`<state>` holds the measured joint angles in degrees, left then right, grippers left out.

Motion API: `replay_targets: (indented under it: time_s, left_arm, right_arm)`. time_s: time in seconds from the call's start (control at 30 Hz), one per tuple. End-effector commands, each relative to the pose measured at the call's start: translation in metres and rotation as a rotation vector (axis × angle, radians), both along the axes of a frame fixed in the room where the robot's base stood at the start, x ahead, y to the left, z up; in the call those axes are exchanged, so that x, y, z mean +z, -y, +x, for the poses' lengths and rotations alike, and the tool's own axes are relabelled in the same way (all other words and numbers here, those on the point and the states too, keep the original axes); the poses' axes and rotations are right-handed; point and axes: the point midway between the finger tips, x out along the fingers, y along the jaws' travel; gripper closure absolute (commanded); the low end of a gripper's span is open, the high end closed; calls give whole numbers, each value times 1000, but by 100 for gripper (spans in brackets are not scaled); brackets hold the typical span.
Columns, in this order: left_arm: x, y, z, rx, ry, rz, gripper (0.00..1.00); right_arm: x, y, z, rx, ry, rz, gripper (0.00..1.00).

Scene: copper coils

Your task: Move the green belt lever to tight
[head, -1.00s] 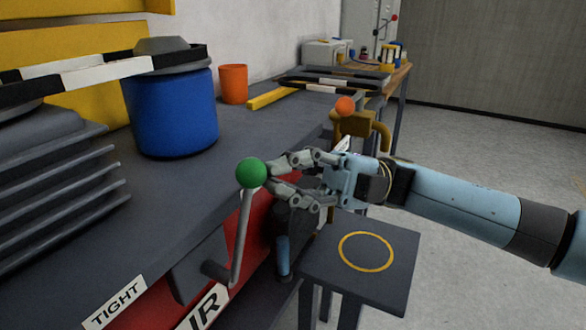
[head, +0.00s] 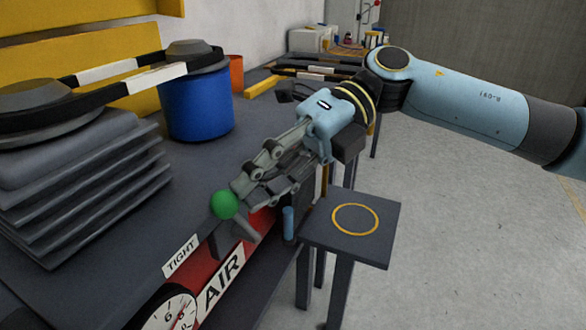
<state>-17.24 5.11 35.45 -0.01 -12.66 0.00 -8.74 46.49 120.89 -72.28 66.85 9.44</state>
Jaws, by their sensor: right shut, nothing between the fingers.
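The green ball knob of the belt lever (head: 223,205) is in the middle of the head view, at the bench's front edge. Its short visible grey shaft runs down and right from the knob. The white TIGHT label (head: 181,256) lies below and left of the knob, on the edge. My right gripper (head: 238,189) reaches in from the right, pointing down and left. Its fingers are shut with nothing between them. The tips are right beside the knob's upper right side; I cannot tell whether they touch it. My left gripper is out of view.
Grey stacked plates (head: 90,190) stand on the bench at left, with a blue drum (head: 196,105) behind. A small dark stand (head: 385,240) with a yellow ring is at right. A red panel carries an AIR label (head: 221,283) and a gauge (head: 172,312). Open floor lies at right.

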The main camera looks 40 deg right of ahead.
Motion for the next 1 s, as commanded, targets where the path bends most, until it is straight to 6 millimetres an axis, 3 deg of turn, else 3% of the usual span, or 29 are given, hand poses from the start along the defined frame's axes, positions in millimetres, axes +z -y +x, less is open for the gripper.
replay_targets:
  time_s: [0.43,1.0]
  left_arm:
    - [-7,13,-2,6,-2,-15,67]
    - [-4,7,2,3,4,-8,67]
  right_arm:
    - [-4,-7,-3,0,-1,3,100]
    - [0,-5,-1,2,-1,3,100]
